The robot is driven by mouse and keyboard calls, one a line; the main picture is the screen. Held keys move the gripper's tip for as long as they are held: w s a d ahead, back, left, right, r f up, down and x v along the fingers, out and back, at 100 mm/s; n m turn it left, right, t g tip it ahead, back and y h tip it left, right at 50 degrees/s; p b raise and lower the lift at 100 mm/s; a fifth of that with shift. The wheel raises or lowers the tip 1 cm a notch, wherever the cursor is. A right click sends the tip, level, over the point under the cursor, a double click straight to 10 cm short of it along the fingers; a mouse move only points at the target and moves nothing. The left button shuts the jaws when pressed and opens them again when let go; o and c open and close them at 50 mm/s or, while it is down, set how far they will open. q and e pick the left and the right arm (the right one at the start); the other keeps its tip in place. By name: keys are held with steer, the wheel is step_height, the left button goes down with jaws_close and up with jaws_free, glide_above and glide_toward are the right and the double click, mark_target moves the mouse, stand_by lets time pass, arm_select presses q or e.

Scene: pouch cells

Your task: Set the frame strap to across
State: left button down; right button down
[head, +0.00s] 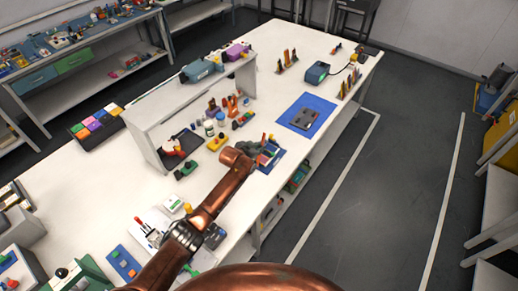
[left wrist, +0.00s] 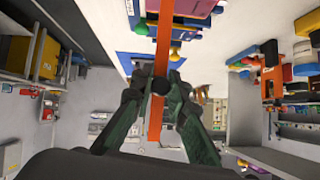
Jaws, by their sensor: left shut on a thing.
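My left gripper (head: 262,147) reaches over the near edge of the white bench in the head view. In the left wrist view the gripper (left wrist: 158,84) is shut on a long orange strap (left wrist: 163,45). The strap runs top to bottom through the picture and shows on both sides of the fingers. The frame (head: 270,155) with coloured pieces lies under the gripper, partly hidden by it. In the left wrist view the frame (left wrist: 190,8) shows at the top, purple and blue with yellow knobs beside the strap. Where the strap's far end lies is cut off. My right gripper is not in view.
A raised white shelf (head: 190,100) stands behind. The floor beyond the bench edge is clear.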

arm_select(q)
steer(key=c, duration=1.8)
jaws_free()
steer(key=shift+c, duration=0.2)
steer(key=v, duration=1.2)
